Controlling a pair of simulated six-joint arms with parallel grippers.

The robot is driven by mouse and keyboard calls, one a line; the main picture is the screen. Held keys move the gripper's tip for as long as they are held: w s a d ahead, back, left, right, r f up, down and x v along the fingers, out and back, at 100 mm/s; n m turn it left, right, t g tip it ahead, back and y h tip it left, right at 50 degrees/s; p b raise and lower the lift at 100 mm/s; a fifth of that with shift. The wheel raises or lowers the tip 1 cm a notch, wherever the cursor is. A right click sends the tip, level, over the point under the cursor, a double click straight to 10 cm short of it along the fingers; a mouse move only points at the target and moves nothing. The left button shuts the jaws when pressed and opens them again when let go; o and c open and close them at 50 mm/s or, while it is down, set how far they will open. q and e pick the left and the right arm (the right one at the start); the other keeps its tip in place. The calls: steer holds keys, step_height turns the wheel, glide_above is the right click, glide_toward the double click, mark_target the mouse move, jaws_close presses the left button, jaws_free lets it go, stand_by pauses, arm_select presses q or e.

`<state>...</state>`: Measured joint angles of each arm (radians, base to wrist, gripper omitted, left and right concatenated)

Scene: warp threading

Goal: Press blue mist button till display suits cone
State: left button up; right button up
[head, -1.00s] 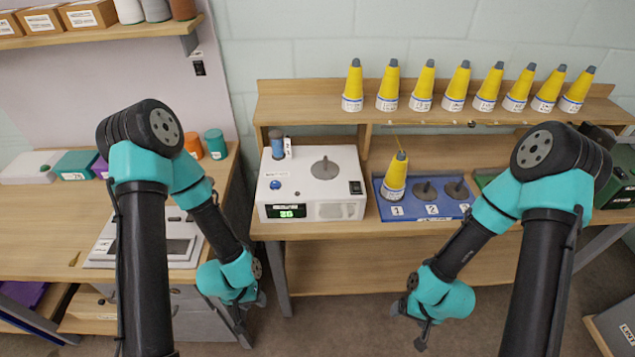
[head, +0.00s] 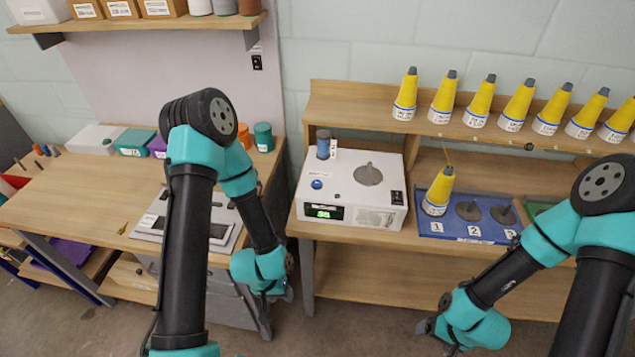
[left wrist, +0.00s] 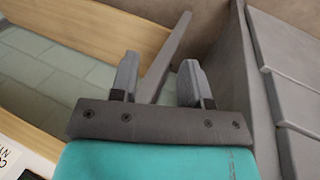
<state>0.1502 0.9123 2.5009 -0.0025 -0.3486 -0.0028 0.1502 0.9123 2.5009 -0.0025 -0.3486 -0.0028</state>
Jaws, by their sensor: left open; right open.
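The white box (head: 345,207) stands on the wooden bench in the head view. It has a blue button (head: 316,184) on its top at the left, and a lit green display (head: 324,212) on its front whose digits are too small to read surely. A yellow cone (head: 438,190) stands on the first place of the blue tray (head: 455,229). My left gripper (head: 281,296) is low in front of the bench, left of the box and apart from it. It is open and empty in the left wrist view (left wrist: 159,82). My right gripper (head: 441,338) is open, low in front of the bench.
Several yellow cones (head: 480,101) stand on the shelf behind. A blue-grey cylinder (head: 323,144) and a grey disc with a peg (head: 368,174) are on the box top. A side table (head: 90,205) with a scale-like device (head: 187,228) is at left.

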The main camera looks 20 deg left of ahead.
arm_select(q)
steer(key=shift+c, duration=0.4)
jaws_close()
stand_by(1.4)
